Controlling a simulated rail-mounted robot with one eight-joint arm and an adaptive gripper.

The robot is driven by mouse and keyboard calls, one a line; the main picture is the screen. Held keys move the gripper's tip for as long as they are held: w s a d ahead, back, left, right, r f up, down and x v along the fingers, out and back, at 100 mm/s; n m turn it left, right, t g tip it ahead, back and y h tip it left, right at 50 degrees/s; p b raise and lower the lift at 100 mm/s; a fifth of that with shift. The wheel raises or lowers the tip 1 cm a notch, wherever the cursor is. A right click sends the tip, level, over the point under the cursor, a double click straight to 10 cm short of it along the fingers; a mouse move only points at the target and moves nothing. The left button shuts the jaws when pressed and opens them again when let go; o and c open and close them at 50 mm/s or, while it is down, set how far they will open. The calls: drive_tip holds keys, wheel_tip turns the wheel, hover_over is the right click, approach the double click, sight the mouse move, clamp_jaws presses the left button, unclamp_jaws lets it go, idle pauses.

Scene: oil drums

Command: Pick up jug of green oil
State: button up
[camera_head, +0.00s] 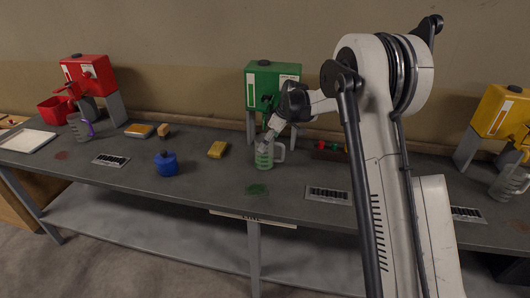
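The jug of green oil (264,160) stands upright on the grey workbench (215,185), below and in front of the green drum (270,78). It is clear with a greenish tint, and its handle shows on its right side. My gripper (268,143) reaches down from the upper right to the jug's top. The fingertips are at or beside the rim. The fingers are small and partly hidden against the jug, so I cannot tell whether they touch it or are closed.
A red drum (88,68) with a jug (79,127) stands at left. A yellow drum (504,108) with another jug (508,182) stands at right. A blue can (166,165) and a yellow sponge (218,149) lie left of the green jug. A drain grate (328,194) is at front right.

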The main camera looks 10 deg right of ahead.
drive_tip(key=shift+w+a+f, duration=0.2)
drive_tip(key=shift+w+a, duration=0.15)
drive_tip(key=shift+a, duration=0.1)
drive_tip(key=shift+f, duration=0.35)
drive_tip(key=shift+c, duration=0.5)
drive_tip(key=c, duration=1.7)
